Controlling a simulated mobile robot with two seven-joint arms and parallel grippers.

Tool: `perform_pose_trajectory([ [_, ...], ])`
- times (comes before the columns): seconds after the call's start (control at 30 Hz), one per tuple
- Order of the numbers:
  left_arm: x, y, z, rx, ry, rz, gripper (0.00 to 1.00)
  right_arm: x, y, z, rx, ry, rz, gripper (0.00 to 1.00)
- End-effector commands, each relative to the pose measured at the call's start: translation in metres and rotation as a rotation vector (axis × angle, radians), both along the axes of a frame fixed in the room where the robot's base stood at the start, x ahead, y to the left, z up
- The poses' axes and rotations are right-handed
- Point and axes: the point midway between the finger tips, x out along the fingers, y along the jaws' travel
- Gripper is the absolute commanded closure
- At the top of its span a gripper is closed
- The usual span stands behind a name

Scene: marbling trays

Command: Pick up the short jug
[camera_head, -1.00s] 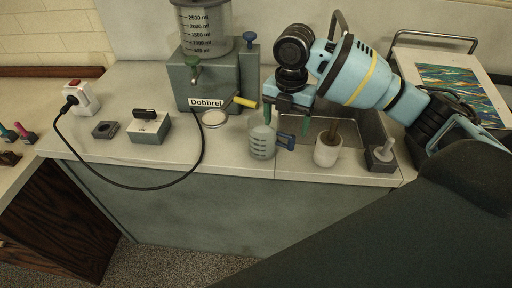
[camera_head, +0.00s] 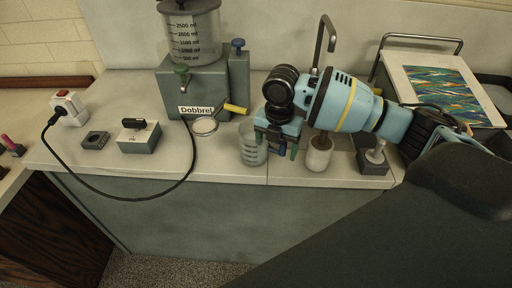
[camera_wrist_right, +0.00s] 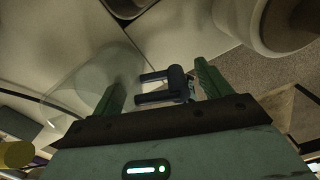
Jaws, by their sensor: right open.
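The short jug (camera_head: 252,150) is a clear measuring cup with grey marks and a dark blue handle. It stands upright near the front edge of the counter. My right gripper (camera_head: 279,147) is lowered at the jug's right side, over the handle. In the right wrist view the jug's clear body (camera_wrist_right: 85,85) lies left of the fingers, and its two-pronged handle (camera_wrist_right: 168,86) shows between the two open green fingers (camera_wrist_right: 158,92). I cannot tell whether either finger touches the handle. My left gripper is not in view.
A white pot (camera_head: 318,158) with a brown stick stands close right of the gripper, with a grey block with a knob (camera_head: 374,158) beyond. The Dobbrel tank stand (camera_head: 195,90) and a round dish (camera_head: 204,126) are behind left. A tap (camera_head: 325,40) rises behind the arm.

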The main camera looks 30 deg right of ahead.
Motion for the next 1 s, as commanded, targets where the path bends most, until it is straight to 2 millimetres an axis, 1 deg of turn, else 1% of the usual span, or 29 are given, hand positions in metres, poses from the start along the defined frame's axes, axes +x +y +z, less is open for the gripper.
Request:
perform_pose_trajectory([
  [0.1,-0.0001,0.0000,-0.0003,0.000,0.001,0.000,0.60,-0.0002,0.0000,-0.0052,-0.001,0.000,0.000,0.23],
  [0.27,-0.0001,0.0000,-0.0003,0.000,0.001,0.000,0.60,-0.0002,0.0001,-0.0051,-0.001,0.000,0.001,0.23],
  [0.3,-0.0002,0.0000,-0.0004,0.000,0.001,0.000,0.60,-0.0002,0.0001,-0.0051,-0.001,0.001,0.001,0.24],
  [0.8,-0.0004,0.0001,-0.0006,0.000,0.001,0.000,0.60,-0.0002,0.0002,-0.0047,0.000,0.000,0.001,0.90],
  [1.0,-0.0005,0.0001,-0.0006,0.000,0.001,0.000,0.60,0.0004,0.0003,-0.0035,0.001,-0.003,0.000,0.91],
])
